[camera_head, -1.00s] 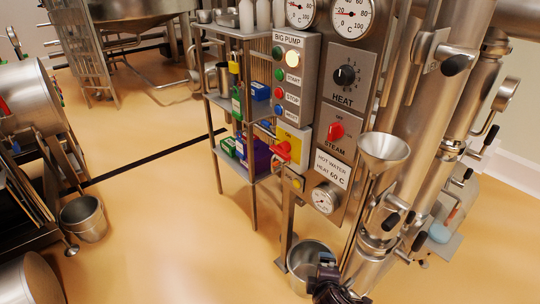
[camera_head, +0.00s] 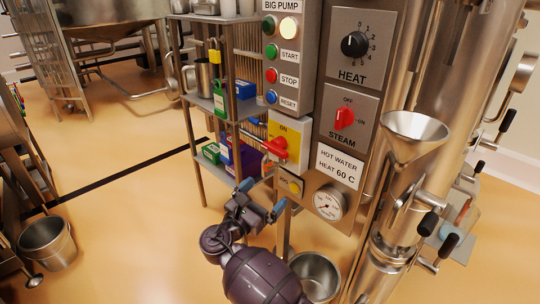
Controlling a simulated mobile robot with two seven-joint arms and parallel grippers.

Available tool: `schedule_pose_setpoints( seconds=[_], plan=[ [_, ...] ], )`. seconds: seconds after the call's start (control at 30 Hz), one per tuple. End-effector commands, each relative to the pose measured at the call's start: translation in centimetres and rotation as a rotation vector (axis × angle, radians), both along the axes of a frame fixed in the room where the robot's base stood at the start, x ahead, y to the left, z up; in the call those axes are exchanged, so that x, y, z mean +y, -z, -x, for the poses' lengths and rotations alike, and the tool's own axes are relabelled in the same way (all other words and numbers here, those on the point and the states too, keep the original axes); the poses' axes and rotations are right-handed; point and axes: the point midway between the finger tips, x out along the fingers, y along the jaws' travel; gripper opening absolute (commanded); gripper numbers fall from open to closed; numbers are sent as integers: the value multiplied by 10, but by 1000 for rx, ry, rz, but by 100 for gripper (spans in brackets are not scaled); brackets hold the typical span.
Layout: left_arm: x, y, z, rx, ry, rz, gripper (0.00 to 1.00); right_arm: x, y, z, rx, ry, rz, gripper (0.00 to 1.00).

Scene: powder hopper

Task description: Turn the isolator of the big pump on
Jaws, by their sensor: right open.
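The big pump panel (camera_head: 288,60) is a grey box labelled BIG PUMP with lamps and START, STOP and RESET buttons. Below it is the isolator, a yellow plate (camera_head: 291,131) marked ON at its top, with a red handle (camera_head: 273,148). The handle slants down to the right from its left end; its exact setting is hard to tell. My right gripper (camera_head: 262,193) is open and empty, below the isolator and apart from it, its blue-tipped fingers pointing up. My left gripper is not in view.
A steam knob (camera_head: 344,118) and heat knob (camera_head: 354,44) are on the panel to the right. A metal funnel (camera_head: 415,128) stands right of it. A shelf rack (camera_head: 201,100) with padlocks and boxes is at left. A steel pot (camera_head: 316,275) is below.

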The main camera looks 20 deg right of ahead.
Motion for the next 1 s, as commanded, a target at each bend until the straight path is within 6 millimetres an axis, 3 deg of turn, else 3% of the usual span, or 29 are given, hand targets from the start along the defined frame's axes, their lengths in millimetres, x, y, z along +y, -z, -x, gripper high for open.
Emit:
schedule_pose_setpoints(
  seconds=[0.03, 0.2, 0.43, 0.57, 1.0],
  plan=[
    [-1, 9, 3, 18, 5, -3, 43, 9, 1, -7, 15, 30, 53, 100],
    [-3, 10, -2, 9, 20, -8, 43, 29, -28, -21, 22, 127, 183, 100],
    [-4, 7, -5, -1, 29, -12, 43, 35, -46, -26, 18, 178, 237, 100],
    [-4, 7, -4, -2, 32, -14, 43, 24, -52, -30, 17, 178, 237, 100],
    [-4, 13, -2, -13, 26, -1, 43, -38, -77, -51, 17, 176, 237, 100]
  ],
)
